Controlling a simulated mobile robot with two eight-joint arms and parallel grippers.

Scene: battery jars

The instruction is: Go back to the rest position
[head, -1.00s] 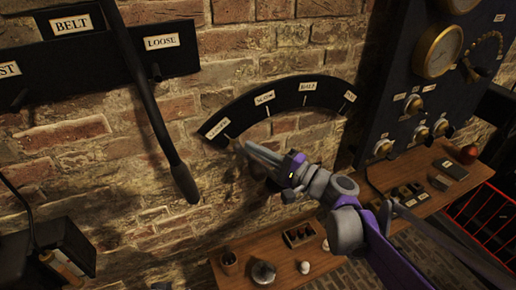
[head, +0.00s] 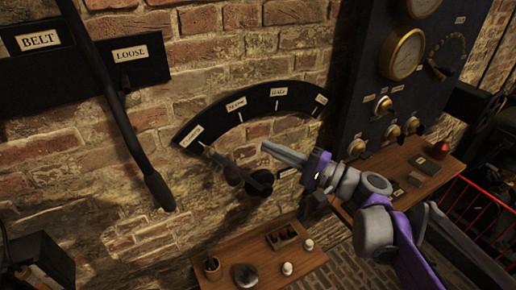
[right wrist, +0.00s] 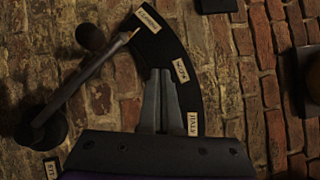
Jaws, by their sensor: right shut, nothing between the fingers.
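My right gripper (head: 267,148) is shut and empty, its purple and grey arm coming in from the lower right. In the head view it hovers in front of the brick wall, right of a lever (head: 232,172) with a rounded knob. The lever's tip points at the leftmost label of a black arc plate (head: 258,107). In the right wrist view the shut fingers (right wrist: 161,78) overlap the arc plate (right wrist: 158,45) between two labels. The lever (right wrist: 88,80) stands apart to their left, its tip near the "closed" label. My left gripper is not in view.
A long dark lever (head: 122,130) hangs before the BELT/LOOSE plate (head: 75,50). A black gauge panel (head: 375,75) stands at the right. Below is a wooden shelf (head: 215,285) with small items, and a red wire crate (head: 480,205) is at the right edge.

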